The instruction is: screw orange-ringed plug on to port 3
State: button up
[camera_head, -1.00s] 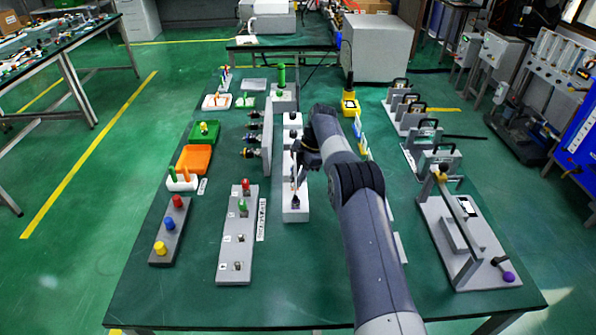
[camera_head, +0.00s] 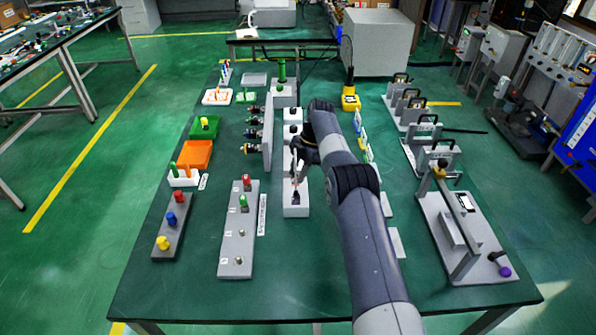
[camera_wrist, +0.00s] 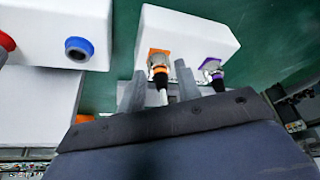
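The orange-ringed plug (camera_wrist: 160,74) stands out from a square orange port on a white block (camera_wrist: 190,35) in the wrist view. A pale cable or stem trails from it toward my gripper. My gripper (camera_wrist: 159,82) is open, with one grey finger on each side of the plug and gaps still visible. In the head view my gripper (camera_head: 298,160) is over the near white block (camera_head: 295,208). A purple-ringed plug (camera_wrist: 213,72) sits in the same block, just right of my right finger. I cannot read which port is number 3.
A blue-ringed port (camera_wrist: 79,48) and part of a red one (camera_wrist: 5,42) show on another white block at left. In the head view a grey upright panel (camera_head: 267,130) stands left of my gripper. A grey strip with pegs (camera_head: 238,240) lies nearer left.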

jog(key=shift+o, duration=1.3)
jog(key=shift+r, duration=0.55)
notch_tip(320, 180, up, 9)
jog(key=p, duration=0.7)
jog(key=shift+f, duration=0.1)
